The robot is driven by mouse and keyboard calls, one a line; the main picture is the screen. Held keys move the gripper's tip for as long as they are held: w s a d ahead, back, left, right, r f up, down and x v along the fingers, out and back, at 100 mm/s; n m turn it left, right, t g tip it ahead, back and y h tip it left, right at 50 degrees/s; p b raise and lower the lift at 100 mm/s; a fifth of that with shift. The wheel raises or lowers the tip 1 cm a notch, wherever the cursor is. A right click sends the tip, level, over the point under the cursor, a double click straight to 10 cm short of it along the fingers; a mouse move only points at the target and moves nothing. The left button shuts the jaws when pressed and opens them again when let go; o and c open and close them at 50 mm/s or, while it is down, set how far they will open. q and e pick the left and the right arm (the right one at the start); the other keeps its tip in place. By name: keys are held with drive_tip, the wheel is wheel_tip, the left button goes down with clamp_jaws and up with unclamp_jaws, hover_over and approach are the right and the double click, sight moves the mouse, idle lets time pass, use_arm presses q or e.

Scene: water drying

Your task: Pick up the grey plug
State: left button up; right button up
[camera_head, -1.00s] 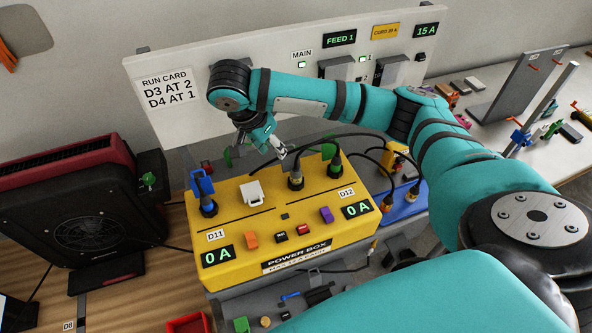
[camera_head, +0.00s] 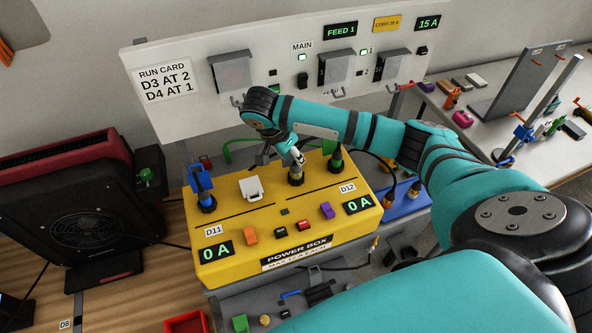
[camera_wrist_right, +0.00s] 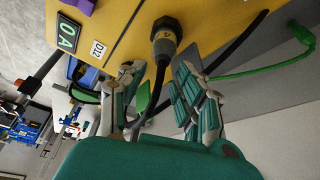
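The grey plug (camera_head: 296,175) stands upright in the back of the yellow power box (camera_head: 235,262), between a blue-tagged plug (camera_head: 202,187) and a green-tagged plug (camera_head: 336,162). My right gripper (camera_head: 294,157) is just above and behind it, covering its top in the head view. In the right wrist view a dark plug with a pale collar (camera_wrist_right: 166,40) lies just beyond the fingertips; I take it for the grey plug. The right gripper (camera_wrist_right: 158,74) is open, its fingers apart, with a cable showing between them. Contact is not visible. My left gripper is not in view.
A white panel with a run card (camera_head: 165,84) stands behind the box. A black heater-like unit (camera_head: 85,225) is at left. A blue box (camera_head: 405,203) with plugs is at right. Black cables and a green cable (camera_wrist_right: 265,66) run close to the right gripper.

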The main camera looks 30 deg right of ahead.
sight(296, 168)
drive_tip(key=p+x, duration=0.1)
drive_tip(key=x, duration=0.3)
drive_tip(key=shift+a+f, duration=0.1)
drive_tip(key=shift+f, duration=0.15)
drive_tip(key=shift+c, duration=0.3)
clamp_jaws()
